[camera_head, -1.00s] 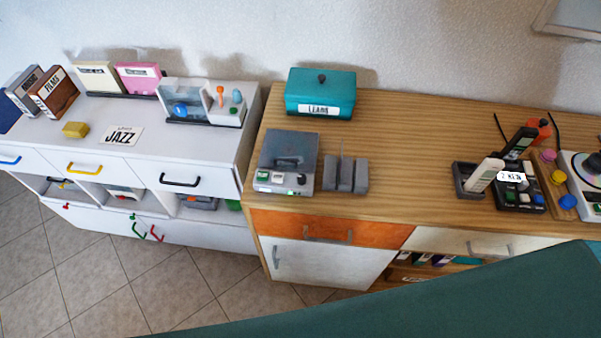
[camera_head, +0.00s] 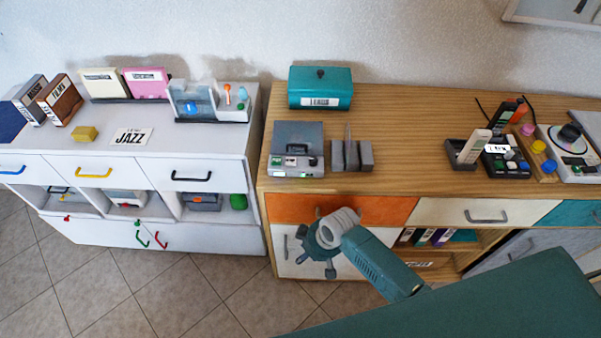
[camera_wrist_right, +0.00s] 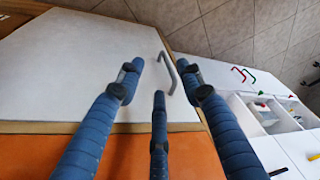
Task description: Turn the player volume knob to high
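A grey player-like box (camera_head: 297,134) stands at the left of the wooden counter. Its front strip has a green button (camera_head: 277,161) and other small controls, too small to make out as a knob or its setting. A second device with a disc and a black knob-like part (camera_head: 570,132) stands at the far right. My right gripper (camera_head: 326,240) is below the counter top, in front of the white door, well apart from both devices. The right wrist view shows its three blue fingers spread and empty (camera_wrist_right: 160,82). My left gripper is not in view.
The white door's handle (camera_wrist_right: 170,72) lies close ahead of the right fingers. Grey upright slabs (camera_head: 351,156) stand right of the player and a teal box (camera_head: 320,88) behind it. A white cabinet (camera_head: 215,155) stands left.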

